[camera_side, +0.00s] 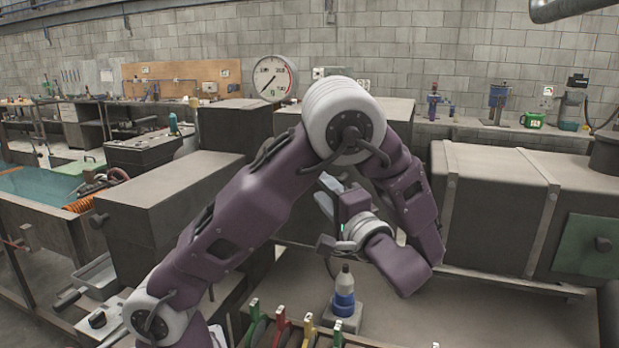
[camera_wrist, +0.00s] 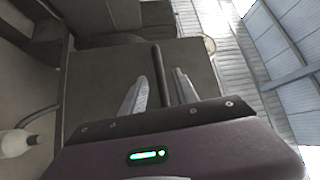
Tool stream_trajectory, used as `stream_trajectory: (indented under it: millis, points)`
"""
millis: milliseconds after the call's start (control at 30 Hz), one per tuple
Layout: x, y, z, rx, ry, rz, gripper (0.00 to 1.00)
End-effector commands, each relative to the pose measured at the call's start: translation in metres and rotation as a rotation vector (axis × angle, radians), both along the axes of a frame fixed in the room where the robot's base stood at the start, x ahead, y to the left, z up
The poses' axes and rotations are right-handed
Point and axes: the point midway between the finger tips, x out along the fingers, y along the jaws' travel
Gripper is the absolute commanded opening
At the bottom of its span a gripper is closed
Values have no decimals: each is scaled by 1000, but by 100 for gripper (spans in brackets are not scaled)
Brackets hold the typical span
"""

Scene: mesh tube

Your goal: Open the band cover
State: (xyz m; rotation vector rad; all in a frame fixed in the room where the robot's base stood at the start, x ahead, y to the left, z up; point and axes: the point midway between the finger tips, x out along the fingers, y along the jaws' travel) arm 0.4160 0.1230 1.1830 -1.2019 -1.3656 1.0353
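A dark grey flat-faced box (camera_wrist: 110,75) fills the middle of the wrist view; I take it to be the band cover, but cannot confirm this. A dark bar (camera_wrist: 156,60) runs up its face, like a handle. My gripper (camera_wrist: 160,88) is open, with one pale finger on each side of the bar in the picture. I cannot tell whether either finger touches it. In the side view my gripper (camera_side: 326,196) is partly hidden by my own arm, in front of the dark boxes at the middle. The bar cannot be made out there.
A bottle with a blue band (camera_side: 344,292) stands on the bench below my wrist. Several coloured-handled levers (camera_side: 281,320) line the front edge. A large strapped box (camera_side: 490,205) is at the right, a long grey box (camera_side: 170,190) at the left. A round gauge (camera_side: 273,78) stands behind.

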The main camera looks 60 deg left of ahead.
Motion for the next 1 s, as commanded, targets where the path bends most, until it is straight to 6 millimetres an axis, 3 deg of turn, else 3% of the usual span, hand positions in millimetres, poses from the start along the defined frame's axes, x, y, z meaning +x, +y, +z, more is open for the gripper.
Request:
stream_trajectory:
  millis: [100, 300, 600, 800, 1000]
  points:
    - [-2, 25, 3, -3, -1, 7, 36]
    - [-2, 56, 7, -6, 2, 7, 36]
    - [-2, 62, 8, -8, 3, 5, 36]
    - [-2, 62, 7, -8, 3, 5, 0]
    - [-2, 62, 7, -8, 3, 5, 0]
